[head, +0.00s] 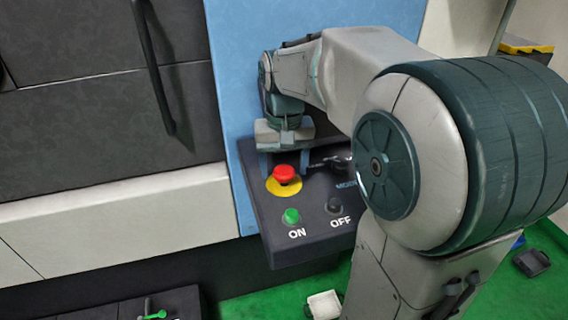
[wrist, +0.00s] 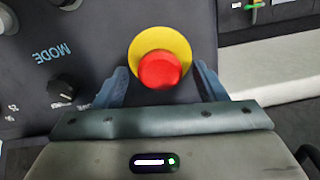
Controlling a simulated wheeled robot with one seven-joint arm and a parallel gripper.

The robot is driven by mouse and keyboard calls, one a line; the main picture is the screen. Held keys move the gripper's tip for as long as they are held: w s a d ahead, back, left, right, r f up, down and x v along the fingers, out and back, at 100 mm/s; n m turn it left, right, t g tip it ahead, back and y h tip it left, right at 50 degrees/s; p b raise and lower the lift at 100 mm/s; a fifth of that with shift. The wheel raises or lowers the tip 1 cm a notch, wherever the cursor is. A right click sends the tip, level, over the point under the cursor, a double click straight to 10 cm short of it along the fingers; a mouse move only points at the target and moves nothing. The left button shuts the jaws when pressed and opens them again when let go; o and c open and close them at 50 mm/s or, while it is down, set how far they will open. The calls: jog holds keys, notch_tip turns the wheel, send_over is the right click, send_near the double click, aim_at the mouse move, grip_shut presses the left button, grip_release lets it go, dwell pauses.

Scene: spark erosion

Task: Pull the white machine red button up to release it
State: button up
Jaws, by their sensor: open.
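The red button (head: 285,174) sits on a yellow disc (head: 283,188) on the dark control panel (head: 262,217) of the machine. In the wrist view the red button (wrist: 160,70) lies between the two fingers of my gripper (wrist: 161,82), with the yellow disc (wrist: 160,43) behind it. My gripper (head: 285,163) is open and points down at the panel, just behind the button in the head view. Gaps show between the button and both fingers in the wrist view, so it is not gripped. My arm hides the right part of the panel in the head view.
A green ON button (head: 291,216) and a black OFF button (head: 334,204) are in front of the red one. A MODE knob (wrist: 61,91) is beside it. The blue machine wall (head: 228,90) rises close behind the panel.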

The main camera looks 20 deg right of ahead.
aim_at(284, 169)
jog(key=c, duration=1.4)
jog(key=shift+w+r+p, duration=0.1)
jog(key=shift+r+p, duration=0.35)
jog(key=shift+r, duration=0.2)
jog(key=o, duration=1.4)
notch_tip(284, 169, up, 14)
jog(key=shift+f, duration=0.1)
